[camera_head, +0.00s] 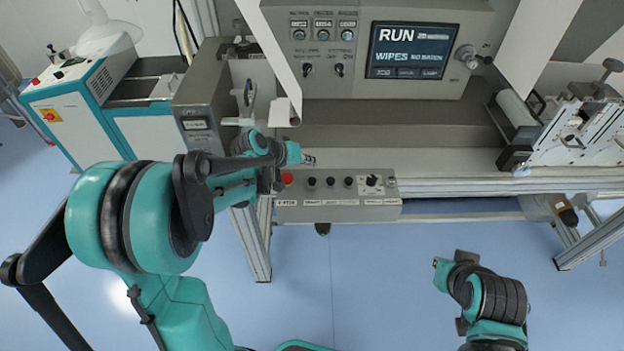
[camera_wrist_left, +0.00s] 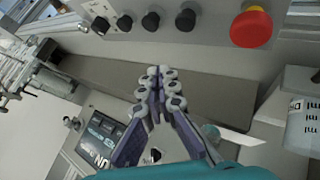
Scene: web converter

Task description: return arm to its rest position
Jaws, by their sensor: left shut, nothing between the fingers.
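My left gripper (camera_head: 308,159) reaches over the front of the machine, just above the small control box and a little right of its red button. In the left wrist view the fingers (camera_wrist_left: 160,75) are together and empty. They point toward the row of black knobs (camera_wrist_left: 154,20) and the red button (camera_wrist_left: 251,27), apart from them. My left arm comes in from the left, bent, and hides part of the machine's left leg. Part of my right arm (camera_head: 482,298) shows at the lower right over the floor; its fingers cannot be seen.
The control box (camera_head: 337,186) sticks out from the machine's front edge. Above stands the panel with a screen (camera_head: 411,50) reading RUN. A roller unit (camera_head: 590,130) is at the right, a white and teal cabinet (camera_head: 75,112) at the left. The blue floor (camera_head: 350,290) in front is clear.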

